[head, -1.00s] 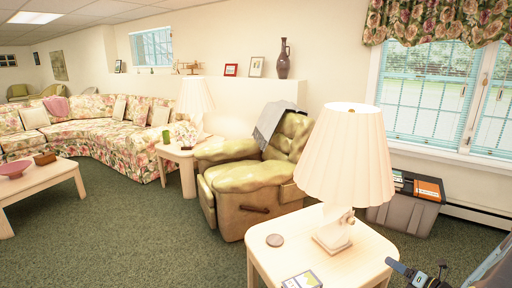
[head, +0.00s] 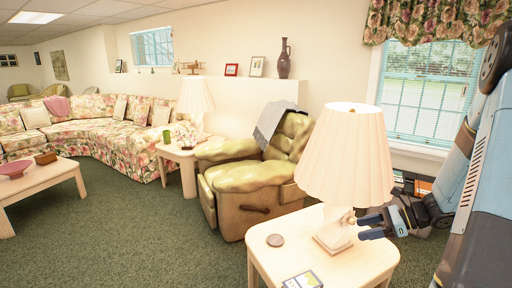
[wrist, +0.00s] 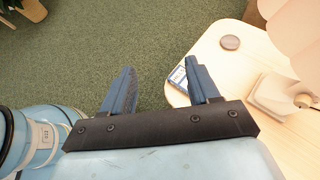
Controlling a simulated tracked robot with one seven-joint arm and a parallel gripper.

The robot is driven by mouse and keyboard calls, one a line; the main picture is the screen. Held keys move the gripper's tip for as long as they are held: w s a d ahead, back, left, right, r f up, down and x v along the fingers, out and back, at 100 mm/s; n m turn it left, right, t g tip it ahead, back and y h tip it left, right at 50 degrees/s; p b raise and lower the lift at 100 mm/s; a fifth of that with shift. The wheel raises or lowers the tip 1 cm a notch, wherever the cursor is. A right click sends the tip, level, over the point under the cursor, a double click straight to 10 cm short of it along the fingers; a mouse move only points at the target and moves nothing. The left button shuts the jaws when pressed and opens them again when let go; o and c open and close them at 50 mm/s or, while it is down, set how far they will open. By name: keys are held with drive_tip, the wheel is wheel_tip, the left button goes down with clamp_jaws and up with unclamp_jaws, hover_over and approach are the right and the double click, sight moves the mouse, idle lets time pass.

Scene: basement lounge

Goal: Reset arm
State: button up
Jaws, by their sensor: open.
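My gripper (head: 372,226) is at the right of the head view, close to the base of the near table lamp (head: 346,165). It is open and empty; in the wrist view its two blue fingers (wrist: 160,88) stand apart with carpet and a table edge beyond them. I cannot tell from the head view whether a finger touches the lamp. My arm is folded up along the right edge of the head view.
The near side table (head: 318,263) bears the lamp, a round brown coaster (head: 275,240) and a small card-like item (head: 302,280). A grey bin (head: 407,184) stands behind, partly hidden by my arm. A green recliner (head: 255,185) is beyond. Carpet (head: 130,240) at left is clear.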

drive_tip(key=s+a+r+n+g+h, duration=0.3)
drive_tip(key=s+a+r+n+h, duration=0.5)
drive_tip(key=r+n, duration=0.5)
drive_tip(key=s+a+r+n+t+h, duration=0.2)
drive_tip(key=s+r+n+t+h, duration=0.1)
drive_tip(key=s+r+n, duration=0.5)
drive_tip(key=shift+s+a+r+n+t+h, duration=0.35)
drive_tip(key=shift+s+r+t, duration=0.55)
drive_tip(key=shift+s+r, duration=1.05)
drive_tip(key=shift+s+f, duration=0.3)
drive_tip(key=shift+f, duration=0.05)
